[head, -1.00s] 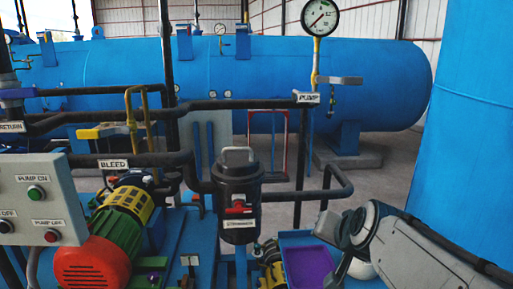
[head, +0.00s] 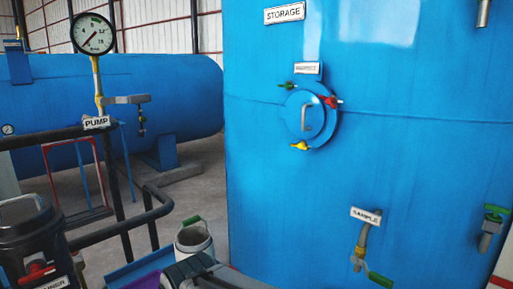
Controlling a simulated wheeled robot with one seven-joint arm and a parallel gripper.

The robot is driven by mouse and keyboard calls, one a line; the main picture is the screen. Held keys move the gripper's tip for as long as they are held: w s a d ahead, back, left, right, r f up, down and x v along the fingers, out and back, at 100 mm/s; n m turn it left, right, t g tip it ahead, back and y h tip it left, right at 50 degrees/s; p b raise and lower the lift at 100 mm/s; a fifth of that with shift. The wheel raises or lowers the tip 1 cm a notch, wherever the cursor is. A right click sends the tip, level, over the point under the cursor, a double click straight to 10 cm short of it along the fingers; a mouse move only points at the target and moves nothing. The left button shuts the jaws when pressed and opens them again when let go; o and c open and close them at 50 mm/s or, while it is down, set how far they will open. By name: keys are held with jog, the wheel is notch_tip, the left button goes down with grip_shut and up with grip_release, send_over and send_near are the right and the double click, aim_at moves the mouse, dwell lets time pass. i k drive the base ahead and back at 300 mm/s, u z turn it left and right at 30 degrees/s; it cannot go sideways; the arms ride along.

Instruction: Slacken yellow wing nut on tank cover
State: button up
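The yellow wing nut (head: 300,146) sits at the lower left rim of a round blue cover (head: 306,118) on the large blue storage tank (head: 400,80). The cover has a grey handle (head: 304,117) in its middle. A green wing nut (head: 287,86) is at its upper left and a red wing nut (head: 332,101) at its upper right. A small label (head: 307,68) above the cover is too small to read. My gripper is not in view. Part of my arm shows at the bottom edge, well below and left of the cover.
A sample tap (head: 360,250) with a green handle sticks out below the cover. Another green-handled valve (head: 491,228) is at the right. A pressure gauge (head: 93,33), black pipes (head: 150,215) and a strainer (head: 28,235) stand at the left. The tank face around the cover is clear.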

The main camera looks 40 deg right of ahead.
aim_at(301, 145)
jog(key=z, duration=1.45)
